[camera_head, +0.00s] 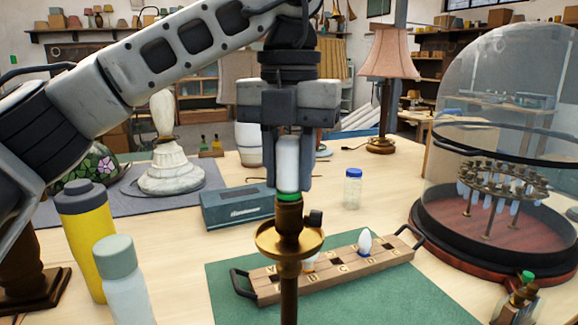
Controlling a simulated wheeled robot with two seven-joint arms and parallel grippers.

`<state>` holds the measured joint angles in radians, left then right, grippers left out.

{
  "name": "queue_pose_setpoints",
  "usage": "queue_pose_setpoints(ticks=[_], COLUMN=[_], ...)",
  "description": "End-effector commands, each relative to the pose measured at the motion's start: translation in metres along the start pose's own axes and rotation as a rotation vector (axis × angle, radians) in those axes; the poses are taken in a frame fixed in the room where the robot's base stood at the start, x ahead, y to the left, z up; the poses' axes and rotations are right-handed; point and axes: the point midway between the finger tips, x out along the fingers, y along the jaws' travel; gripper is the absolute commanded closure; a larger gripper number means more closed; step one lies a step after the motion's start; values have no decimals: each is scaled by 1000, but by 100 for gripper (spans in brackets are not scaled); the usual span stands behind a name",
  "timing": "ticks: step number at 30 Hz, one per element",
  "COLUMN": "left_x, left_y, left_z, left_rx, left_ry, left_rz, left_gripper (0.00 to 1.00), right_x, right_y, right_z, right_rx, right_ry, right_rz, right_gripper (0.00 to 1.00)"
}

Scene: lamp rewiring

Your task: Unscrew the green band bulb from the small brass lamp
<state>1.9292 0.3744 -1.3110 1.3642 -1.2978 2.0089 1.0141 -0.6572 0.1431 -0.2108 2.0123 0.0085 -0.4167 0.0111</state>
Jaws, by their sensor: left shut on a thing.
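The small brass lamp (289,242) stands upright in the middle front, with a round brass dish and a dark switch knob at its socket. The green band bulb (288,165) is a white cylinder with a green ring at its base, and it sits upright at the top of the socket. My left gripper (288,183) points straight down over the lamp, shut on the bulb with one finger on each side. My right gripper is out of view.
A wooden bulb rack (340,268) with lettered slots and white bulbs lies on a green mat (430,290) behind the lamp. A glass dome (505,110) stands right. A yellow bottle (85,240) and a pale bottle (122,285) stand left. A blue-grey box (235,207) lies behind.

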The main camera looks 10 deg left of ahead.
Motion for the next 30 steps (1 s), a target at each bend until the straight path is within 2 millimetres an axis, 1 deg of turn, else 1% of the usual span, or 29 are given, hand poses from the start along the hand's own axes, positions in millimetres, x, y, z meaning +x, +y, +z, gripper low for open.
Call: queue_pose_setpoints(ticks=[6,10,13,20,21,23,30], left_x=[2,1,0,-1,-1,-1,0], left_y=[0,0,0,0,0,0,0], left_z=[0,0,0,0,0,0,0], left_rx=[-373,-565,-637,-649,-649,-648,-646], left_ry=[-2,-1,-1,0,0,0,0], left_rz=[1,1,1,1,1,1,1], left_gripper=[91,91,91,91,63,46,46], right_x=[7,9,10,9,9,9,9], right_y=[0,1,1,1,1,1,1], right_z=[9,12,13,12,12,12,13], right_rx=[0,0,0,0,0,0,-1], right_ry=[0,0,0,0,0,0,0], right_rz=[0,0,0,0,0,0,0], right_gripper=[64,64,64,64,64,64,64])
